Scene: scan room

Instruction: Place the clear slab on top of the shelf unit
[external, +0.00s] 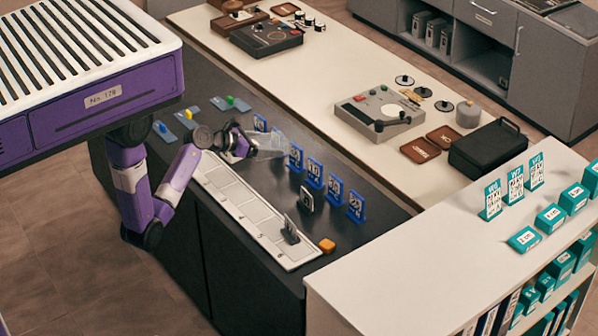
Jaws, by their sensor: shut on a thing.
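My gripper (250,145) is over the dark counter, at the end of my purple arm. It is shut on the clear slab (268,147), a see-through flat piece that sticks out to the right of the jaws. The slab is in front of a row of blue stands and partly overlaps them in the picture; its contact with the counter cannot be made out. The shelf unit (400,258) is at the lower right, with a pale top. Its top carries teal stands and boxes at the right; the left part of the top is bare.
Several blue number stands (315,170) line the dark counter (345,235). A long white table (330,70) with devices lies behind.

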